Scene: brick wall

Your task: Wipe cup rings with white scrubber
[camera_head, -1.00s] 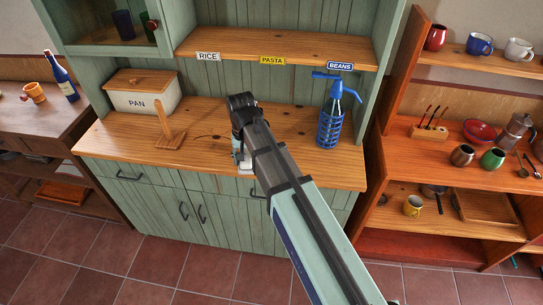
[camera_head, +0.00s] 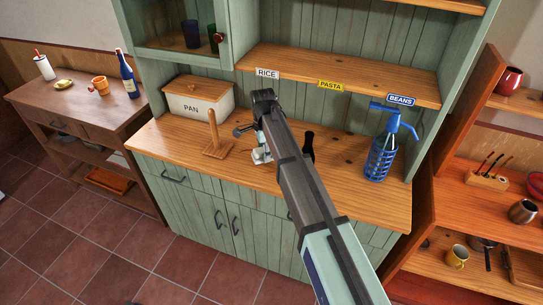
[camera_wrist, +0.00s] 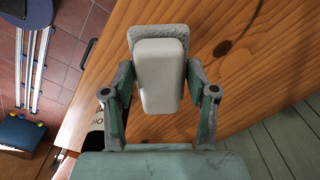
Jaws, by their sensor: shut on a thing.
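My gripper (camera_wrist: 160,78) is shut on the white scrubber (camera_wrist: 159,84), a pale block with a grey rough pad at its far end. In the head view, the scrubber (camera_head: 261,156) shows at the end of my arm, low over the wooden counter (camera_head: 350,194) of the green cabinet. I cannot tell whether the pad touches the wood. I cannot make out a cup ring for sure. A dark spot on the wood in the wrist view may be a knot, and my arm hides part of the counter.
A wooden stand (camera_head: 213,140) is left of my gripper, with the PAN box (camera_head: 198,102) behind it. A dark bottle (camera_head: 308,143) stands just right of my arm. A blue siphon bottle (camera_head: 383,152) is farther right. The shelf (camera_head: 345,78) overhangs the counter's back.

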